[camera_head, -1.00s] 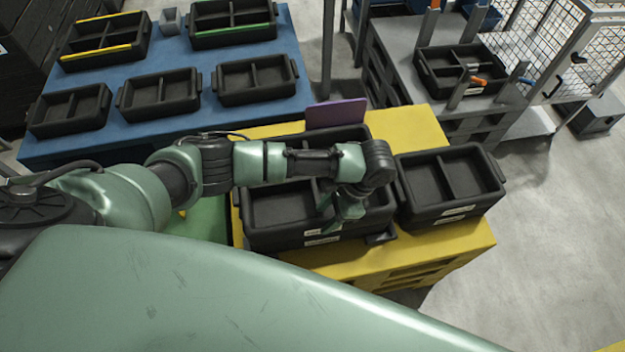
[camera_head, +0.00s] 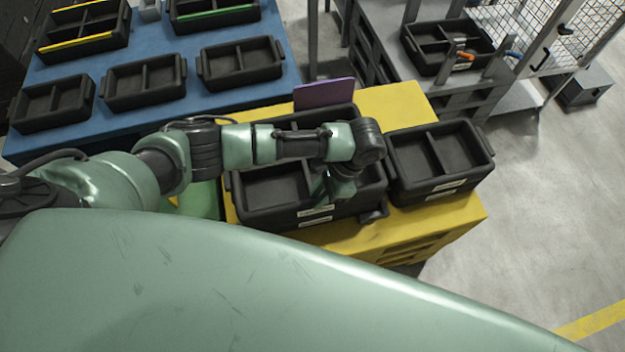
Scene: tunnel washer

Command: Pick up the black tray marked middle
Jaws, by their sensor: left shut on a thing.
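On the yellow stand lies a black two-compartment tray (camera_head: 270,185), which seems stacked on another, with pale labels on the front. The writing is too small to read, so I cannot tell which tray is marked middle. My left gripper (camera_head: 338,186) reaches down at the right part of this tray and is shut on it. My wrist and forearm hide much of the tray's middle, and the exact grip spot is unclear. A second black tray (camera_head: 440,160) stands just to the right. My right gripper is not in view.
A purple panel (camera_head: 324,93) stands behind the tray on the yellow stand (camera_head: 400,103). A blue table (camera_head: 200,110) with several black trays is at the back left. A grey rack with a tray (camera_head: 447,45) is behind right. Open floor lies at the right.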

